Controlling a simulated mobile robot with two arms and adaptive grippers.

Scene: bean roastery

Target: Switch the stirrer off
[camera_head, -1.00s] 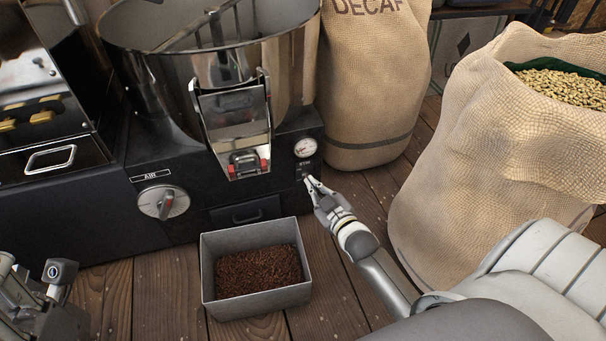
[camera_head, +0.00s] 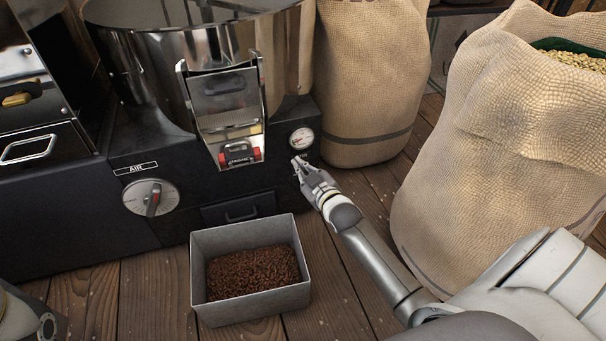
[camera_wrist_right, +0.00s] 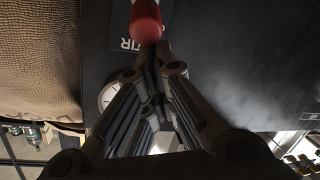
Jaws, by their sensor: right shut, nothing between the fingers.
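The stirrer switch has a red-tipped lever (camera_wrist_right: 146,22) beside a dark plate with white letters, partly cut off, reading "TIR" (camera_wrist_right: 127,43) in the right wrist view. In the head view the switch is hidden behind my right gripper (camera_head: 297,163), just below the round gauge (camera_head: 302,139) on the black machine front. The right gripper is shut and empty. Its fingertips, also in the right wrist view (camera_wrist_right: 150,58), are close to the red tip; I cannot tell whether they touch. Only a grey part of my left arm shows at the lower left; its fingers are out of view.
The steel cooling bowl (camera_head: 200,35) and chute (camera_head: 225,105) stand above the front. A grey bin (camera_head: 250,303) of dark beans sits on the floor below. The AIR dial (camera_head: 150,198) is to the left. Burlap sacks (camera_head: 365,85) (camera_head: 490,150) stand close on the right.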

